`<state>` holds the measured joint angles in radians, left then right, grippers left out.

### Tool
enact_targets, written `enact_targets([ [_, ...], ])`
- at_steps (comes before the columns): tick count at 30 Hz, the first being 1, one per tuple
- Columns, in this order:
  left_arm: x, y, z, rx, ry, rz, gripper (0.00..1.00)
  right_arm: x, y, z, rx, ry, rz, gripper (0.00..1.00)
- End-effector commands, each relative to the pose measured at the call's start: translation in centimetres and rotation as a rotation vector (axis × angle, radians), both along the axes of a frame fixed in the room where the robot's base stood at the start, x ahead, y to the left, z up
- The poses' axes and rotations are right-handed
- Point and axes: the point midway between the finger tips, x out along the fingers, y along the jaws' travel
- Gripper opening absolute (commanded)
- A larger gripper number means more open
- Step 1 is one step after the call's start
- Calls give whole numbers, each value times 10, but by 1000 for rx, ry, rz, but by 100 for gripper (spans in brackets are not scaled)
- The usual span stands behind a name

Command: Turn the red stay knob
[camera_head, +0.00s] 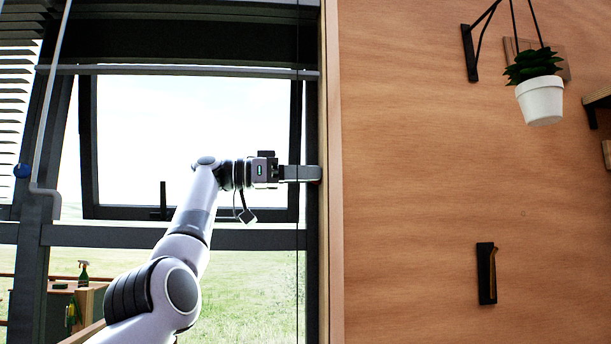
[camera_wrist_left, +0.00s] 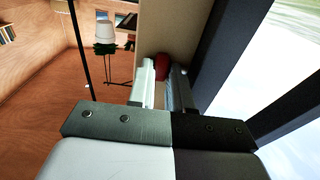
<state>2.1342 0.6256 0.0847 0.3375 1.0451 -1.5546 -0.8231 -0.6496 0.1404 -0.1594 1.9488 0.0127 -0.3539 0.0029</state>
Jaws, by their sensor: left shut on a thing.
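The red stay knob (camera_wrist_left: 161,64) shows in the left wrist view, between the tips of my left gripper's fingers (camera_wrist_left: 163,80). It sits by the light wooden frame edge, next to the dark window frame. In the head view my left gripper (camera_head: 318,173) reaches right to the window's right side post, and the knob is hidden there behind the fingers. The gripper is shut on the knob. How far the knob is turned cannot be told. My right gripper is in neither view.
The window (camera_head: 190,130) has dark frame bars and a dark handle (camera_head: 163,200). A blue knob (camera_head: 22,171) is at the far left. Right of the post is a wooden wall (camera_head: 410,180) with a hanging plant pot (camera_head: 541,100) and a dark wall holder (camera_head: 486,273).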

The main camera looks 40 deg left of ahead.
Motion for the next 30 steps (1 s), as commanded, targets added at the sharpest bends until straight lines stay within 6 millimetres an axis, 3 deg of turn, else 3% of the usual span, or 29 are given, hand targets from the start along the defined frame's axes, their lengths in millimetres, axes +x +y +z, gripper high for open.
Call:
enact_targets([
  [12,-2,0,4,4,-4,4,0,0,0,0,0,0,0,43],
  [13,-2,0,4,5,-4,4,29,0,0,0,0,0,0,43],
  [15,-2,0,3,4,-2,3,45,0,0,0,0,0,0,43],
  [24,-2,1,2,5,2,2,45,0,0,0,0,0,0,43],
  [30,-23,18,1,4,-1,3,45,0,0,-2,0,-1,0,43],
])
